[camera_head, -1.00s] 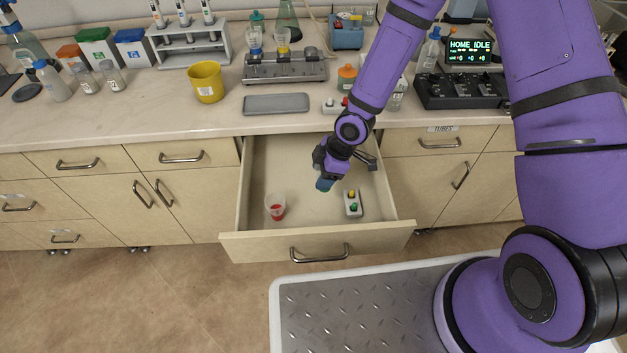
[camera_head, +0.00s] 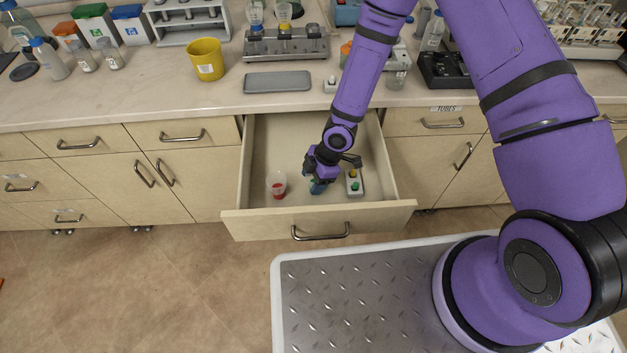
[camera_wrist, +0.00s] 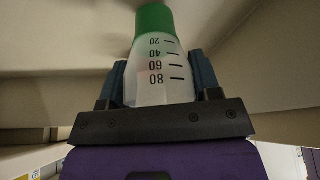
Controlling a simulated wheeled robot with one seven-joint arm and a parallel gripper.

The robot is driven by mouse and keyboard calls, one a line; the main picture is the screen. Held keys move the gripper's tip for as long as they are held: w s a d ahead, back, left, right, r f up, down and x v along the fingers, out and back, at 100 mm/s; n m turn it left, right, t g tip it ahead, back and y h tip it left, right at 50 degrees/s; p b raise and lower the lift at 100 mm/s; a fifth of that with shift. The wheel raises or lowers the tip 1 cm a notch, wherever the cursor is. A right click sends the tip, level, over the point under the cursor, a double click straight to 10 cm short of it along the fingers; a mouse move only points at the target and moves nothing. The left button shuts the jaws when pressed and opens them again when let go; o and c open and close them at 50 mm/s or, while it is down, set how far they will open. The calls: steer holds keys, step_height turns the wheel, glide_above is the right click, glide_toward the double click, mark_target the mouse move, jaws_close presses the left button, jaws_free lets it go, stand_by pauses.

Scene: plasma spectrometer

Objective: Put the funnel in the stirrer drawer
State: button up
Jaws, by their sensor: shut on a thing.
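The funnel (camera_wrist: 155,62) is a clear graduated cup with a green end. In the wrist view it sits between the two dark blue-grey fingers of my gripper (camera_wrist: 158,88), which is shut on it, green end pointing away from the palm. In the head view my gripper (camera_head: 318,186) is low inside the open drawer (camera_head: 258,222), between a red-bottomed clear cup and a small grey box. The funnel is mostly hidden there by the gripper. I cannot tell if it touches the drawer floor.
The red-bottomed cup (camera_head: 277,185) stands left in the drawer. The grey box (camera_head: 354,183) with green and yellow knobs is close on the right. The drawer's back left floor is clear. A yellow pot (camera_head: 206,62) and a grey tray (camera_head: 277,81) are on the counter above.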

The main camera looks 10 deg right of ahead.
steer(key=shift+f, duration=0.6)
steer(key=shift+f, duration=0.1)
steer(key=o, duration=0.9)
steer(key=shift+o, duration=0.2)
steer(key=v, duration=1.2)
